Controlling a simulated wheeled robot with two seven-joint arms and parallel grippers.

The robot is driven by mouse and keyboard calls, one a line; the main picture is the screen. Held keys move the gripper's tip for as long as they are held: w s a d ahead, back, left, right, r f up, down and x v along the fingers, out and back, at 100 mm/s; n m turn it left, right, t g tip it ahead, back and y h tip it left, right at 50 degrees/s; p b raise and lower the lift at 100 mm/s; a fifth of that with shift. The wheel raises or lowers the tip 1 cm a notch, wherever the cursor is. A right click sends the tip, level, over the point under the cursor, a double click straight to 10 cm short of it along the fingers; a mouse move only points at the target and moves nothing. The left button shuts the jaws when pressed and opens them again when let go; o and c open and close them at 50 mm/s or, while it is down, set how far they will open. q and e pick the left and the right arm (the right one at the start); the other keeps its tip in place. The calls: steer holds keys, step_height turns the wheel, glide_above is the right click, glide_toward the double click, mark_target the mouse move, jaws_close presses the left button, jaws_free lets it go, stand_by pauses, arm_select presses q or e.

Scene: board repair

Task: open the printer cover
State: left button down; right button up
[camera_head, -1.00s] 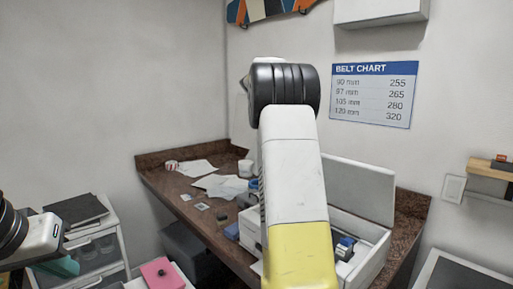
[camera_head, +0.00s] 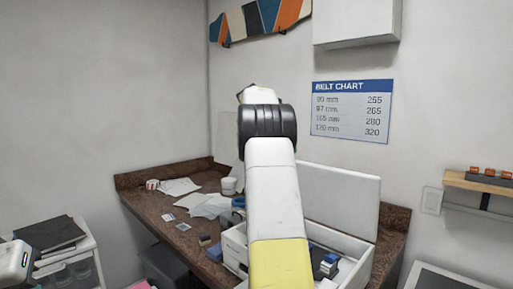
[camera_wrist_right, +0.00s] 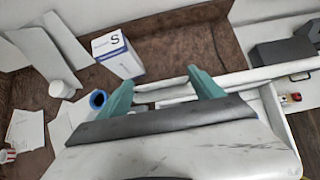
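A white box-shaped unit, seemingly the printer (camera_head: 352,258), stands on the brown counter. Its pale cover panel (camera_head: 345,198) stands raised along the back, and the inside shows blue and dark parts. My right arm hangs in front of the unit's left part and hides its own gripper in the head view. In the right wrist view my right gripper (camera_wrist_right: 162,92) has its two teal fingers wide apart, with a long white edge (camera_wrist_right: 262,74) passing behind them. I cannot tell whether they touch it. My left gripper is out of view; only a white left arm part shows.
Papers (camera_head: 208,205) and a white cup (camera_head: 229,186) lie left of the unit. A small box marked S (camera_wrist_right: 117,55) and a blue roll (camera_wrist_right: 97,99) are near my right fingers. A drawer cart (camera_head: 70,265) stands at lower left. The wall shelf (camera_head: 480,184) is at right.

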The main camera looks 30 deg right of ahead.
steer(key=o, duration=0.4)
steer(key=shift+c, duration=0.2)
steer(key=shift+a+r, duration=0.1)
steer(key=v, duration=0.7)
steer(key=shift+a+r, duration=0.2)
steer(key=shift+r, duration=0.05)
steer(key=shift+s, duration=0.1)
